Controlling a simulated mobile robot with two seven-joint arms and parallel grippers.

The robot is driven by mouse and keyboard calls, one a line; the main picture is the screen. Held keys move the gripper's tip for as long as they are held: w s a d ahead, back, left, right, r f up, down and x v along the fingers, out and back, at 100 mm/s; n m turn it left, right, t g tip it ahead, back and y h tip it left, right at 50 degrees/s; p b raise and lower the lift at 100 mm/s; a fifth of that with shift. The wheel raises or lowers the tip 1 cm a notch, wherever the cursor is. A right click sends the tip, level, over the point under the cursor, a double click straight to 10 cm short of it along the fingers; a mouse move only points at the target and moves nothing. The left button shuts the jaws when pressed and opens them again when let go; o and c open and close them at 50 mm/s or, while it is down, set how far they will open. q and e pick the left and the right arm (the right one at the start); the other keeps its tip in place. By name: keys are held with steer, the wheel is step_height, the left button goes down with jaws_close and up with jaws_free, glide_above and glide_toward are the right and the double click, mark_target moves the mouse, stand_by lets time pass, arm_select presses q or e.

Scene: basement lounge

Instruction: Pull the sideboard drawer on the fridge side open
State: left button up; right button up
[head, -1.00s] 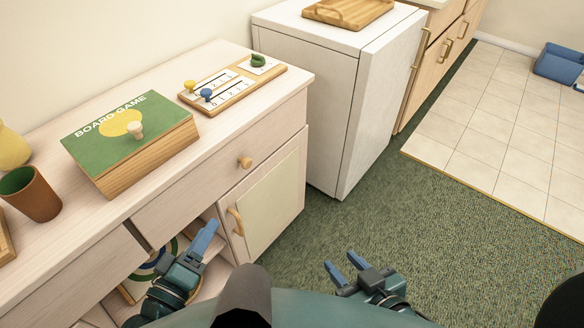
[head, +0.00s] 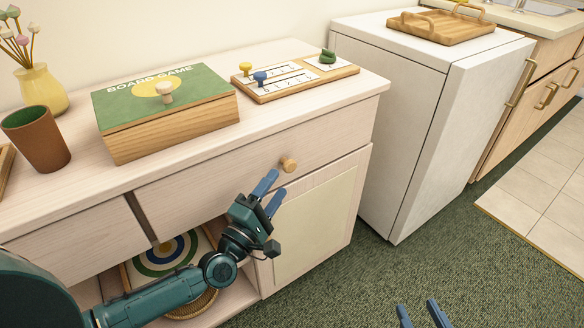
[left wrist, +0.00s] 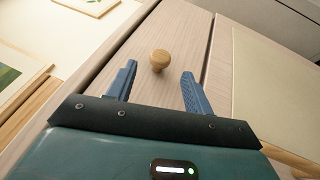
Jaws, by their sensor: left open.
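The sideboard (head: 60,203) stands along the wall, with a white fridge (head: 392,120) to its right. The drawer (head: 225,182) on the fridge side is closed and has a round wooden knob (head: 288,164). My left gripper (head: 270,191) is open just below and in front of the knob. In the left wrist view the knob (left wrist: 159,60) shows beyond and between the open blue fingers (left wrist: 160,88), with nothing held. My right gripper (head: 424,314) shows only its two blue fingertips, apart, at the bottom edge; nothing is between them.
A board game box (head: 168,130), a wooden puzzle board (head: 295,80), a brown cup (head: 36,140) and a yellow vase (head: 41,93) stand on the sideboard top. Below the drawer are an open shelf and a cupboard door (head: 318,220). Green carpet (head: 365,280) in front is clear.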

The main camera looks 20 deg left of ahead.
mark_target(287, 172)
arm_select(q)
steer(key=x, duration=0.7)
steer(key=shift+c, duration=0.4)
jaws_close()
